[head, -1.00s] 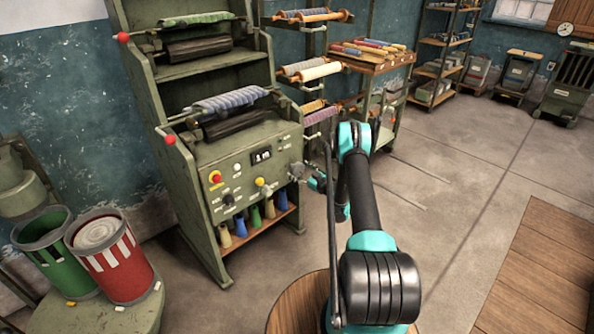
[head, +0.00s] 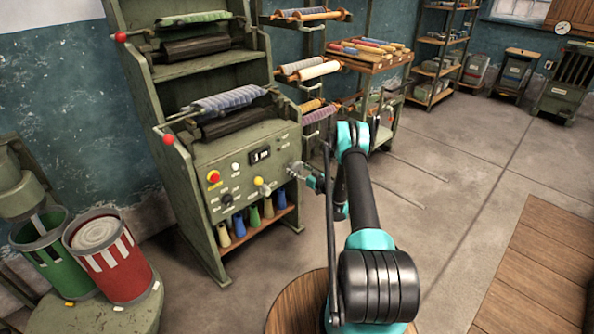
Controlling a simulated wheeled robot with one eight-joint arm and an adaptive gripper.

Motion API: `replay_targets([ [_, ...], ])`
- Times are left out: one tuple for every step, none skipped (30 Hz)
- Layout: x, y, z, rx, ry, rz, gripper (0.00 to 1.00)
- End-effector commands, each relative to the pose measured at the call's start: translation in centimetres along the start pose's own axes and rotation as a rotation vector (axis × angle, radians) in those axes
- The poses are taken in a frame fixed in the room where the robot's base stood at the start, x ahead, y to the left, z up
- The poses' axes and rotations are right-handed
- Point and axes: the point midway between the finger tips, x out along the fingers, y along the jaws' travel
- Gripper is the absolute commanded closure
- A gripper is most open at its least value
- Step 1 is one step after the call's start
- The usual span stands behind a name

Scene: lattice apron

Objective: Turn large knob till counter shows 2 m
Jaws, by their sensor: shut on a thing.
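The green machine's front panel (head: 246,195) carries a small dark counter (head: 260,155). Its white digits look like 1 m but are too small to read surely. My gripper (head: 297,171) is at the right end of this panel, shut on the large knob. The knob is mostly hidden by the fingers, and its angle cannot be made out. My arm reaches to it from the lower right.
A red button (head: 214,177), a yellow-tipped lever (head: 259,182) and a dark selector (head: 227,199) share the panel. Several coloured cones (head: 253,217) stand below. A rolled-goods rack (head: 304,72) stands close behind. The floor (head: 455,175) at right is open.

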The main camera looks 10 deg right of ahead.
Motion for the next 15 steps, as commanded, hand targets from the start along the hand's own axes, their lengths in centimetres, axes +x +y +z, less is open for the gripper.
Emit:
replay_targets([
  [-0.06, 0.00, 0.03, 0.036, -0.001, 0.000, 0.59],
  [-0.07, 0.01, 0.03, 0.060, -0.001, 0.000, 0.59],
  [-0.07, 0.02, 0.03, 0.091, -0.001, 0.000, 0.59],
  [-0.07, 0.03, 0.03, 0.116, -0.001, 0.000, 0.59],
  [-0.07, 0.04, 0.03, 0.139, -0.001, 0.000, 0.59],
  [-0.08, 0.05, 0.03, 0.170, -0.001, 0.000, 0.59],
  [-0.08, 0.06, 0.03, 0.192, -0.001, 0.000, 0.59],
  [-0.08, 0.07, 0.03, 0.214, -0.001, 0.000, 0.59],
  [-0.09, 0.08, 0.02, 0.243, -0.001, 0.000, 0.59],
  [-0.09, 0.09, 0.02, 0.264, -0.001, 0.000, 0.59],
  [-0.09, 0.09, 0.03, 0.282, -0.001, 0.000, 0.59],
  [-0.10, 0.10, 0.02, 0.307, -0.001, 0.000, 0.59],
  [-0.10, 0.11, 0.02, 0.325, -0.001, 0.000, 0.59],
  [-0.10, 0.12, 0.02, 0.341, -0.001, 0.000, 0.59],
  [-0.10, 0.12, 0.03, 0.362, -0.002, 0.000, 0.59],
])
